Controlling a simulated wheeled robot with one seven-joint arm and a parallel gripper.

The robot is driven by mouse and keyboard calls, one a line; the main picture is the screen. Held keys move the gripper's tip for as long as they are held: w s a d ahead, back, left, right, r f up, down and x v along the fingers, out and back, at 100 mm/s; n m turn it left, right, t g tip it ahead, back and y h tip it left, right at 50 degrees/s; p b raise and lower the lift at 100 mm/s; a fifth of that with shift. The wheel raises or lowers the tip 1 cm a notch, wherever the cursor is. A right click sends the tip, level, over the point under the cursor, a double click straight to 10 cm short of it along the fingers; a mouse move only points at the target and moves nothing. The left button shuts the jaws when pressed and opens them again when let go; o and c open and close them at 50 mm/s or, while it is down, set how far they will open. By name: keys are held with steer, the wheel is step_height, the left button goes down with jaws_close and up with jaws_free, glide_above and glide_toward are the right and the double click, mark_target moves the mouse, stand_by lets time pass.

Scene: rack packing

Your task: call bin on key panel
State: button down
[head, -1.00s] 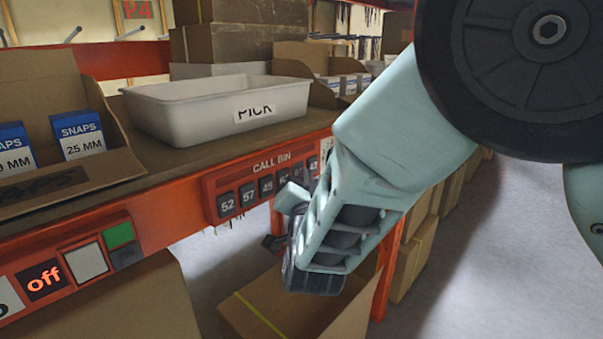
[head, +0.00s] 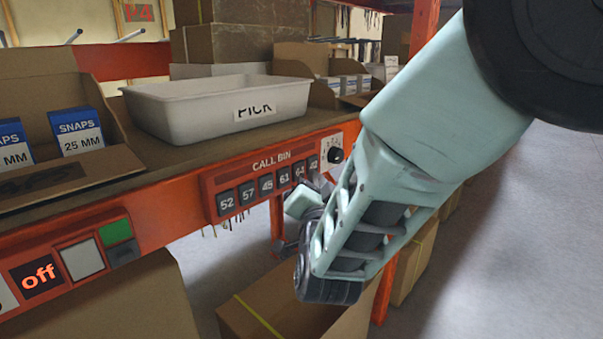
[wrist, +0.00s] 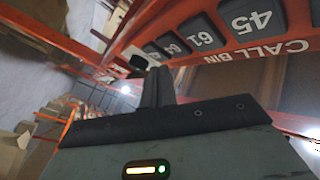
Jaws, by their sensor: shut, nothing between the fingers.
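The orange key panel (head: 262,170) labelled CALL BIN is on the front of the rack beam, with a row of dark keys. My gripper (head: 312,187) is in front of the panel's right end. In the wrist view my gripper (wrist: 158,85) is shut and empty, below the keys, with key 45 (wrist: 251,19) and key 61 (wrist: 202,36) nearby. Contact with a key cannot be told.
A white PICK tray (head: 180,120) and a box of SNAPS packs (head: 78,132) stand on the shelf above.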

steer(key=s+d, duration=0.1)
steer(key=s+d+b, duration=0.1)
steer(key=d, duration=0.1)
steer(key=shift+s+d, duration=0.15)
steer(key=shift+s, duration=0.2)
stand_by(0.5)
